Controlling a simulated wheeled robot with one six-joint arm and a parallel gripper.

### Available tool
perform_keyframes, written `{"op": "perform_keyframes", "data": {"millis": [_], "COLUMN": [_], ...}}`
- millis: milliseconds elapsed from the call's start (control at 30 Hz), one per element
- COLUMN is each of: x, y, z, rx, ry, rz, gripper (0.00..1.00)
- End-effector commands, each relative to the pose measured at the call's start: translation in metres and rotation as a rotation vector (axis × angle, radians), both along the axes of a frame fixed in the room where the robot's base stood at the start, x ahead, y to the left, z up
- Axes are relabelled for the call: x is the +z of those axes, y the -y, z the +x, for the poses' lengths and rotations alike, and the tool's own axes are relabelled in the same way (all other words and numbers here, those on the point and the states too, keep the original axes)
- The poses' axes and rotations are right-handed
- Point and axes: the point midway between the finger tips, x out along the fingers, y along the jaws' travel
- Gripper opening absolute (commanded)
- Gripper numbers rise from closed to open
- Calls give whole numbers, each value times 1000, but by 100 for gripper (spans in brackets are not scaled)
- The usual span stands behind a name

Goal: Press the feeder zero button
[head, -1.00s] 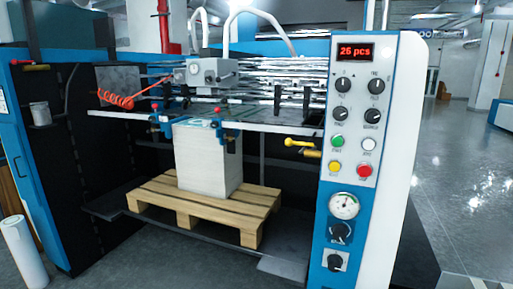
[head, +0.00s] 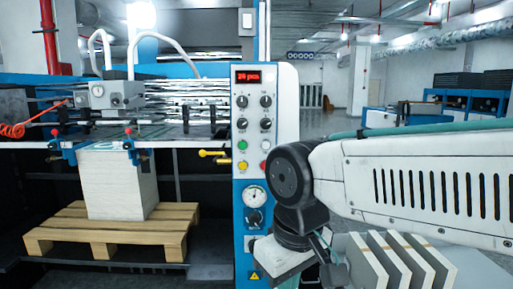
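The feeder's control panel (head: 253,115) stands upright left of my arm in the head view. It has a red-lit display (head: 247,77) at the top and dark knobs below it. Under the knobs are a green button (head: 242,145), a white button (head: 265,145), a yellow button (head: 242,166) and a red button (head: 263,166), partly close to my arm's edge. The labels are too small to read, so I cannot tell which is the zero button. My arm comes in from the right, its dark joint just right of the panel. My gripper's fingers do not show.
A gauge (head: 255,196) and lower knobs sit under the buttons. Left of the panel, a paper stack (head: 120,184) stands on a wooden pallet (head: 105,232) inside the feeder. Pale upright boards (head: 392,266) show at bottom right. Open floor and blue machines lie behind.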

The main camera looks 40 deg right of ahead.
Motion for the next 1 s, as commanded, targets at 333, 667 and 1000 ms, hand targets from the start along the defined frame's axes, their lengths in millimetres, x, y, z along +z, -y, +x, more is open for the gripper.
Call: {"op": "perform_keyframes", "data": {"millis": [333, 667, 1000], "x": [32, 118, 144], "y": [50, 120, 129], "z": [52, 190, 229], "rx": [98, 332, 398], "ry": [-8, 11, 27], "rz": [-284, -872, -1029], "gripper": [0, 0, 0]}}
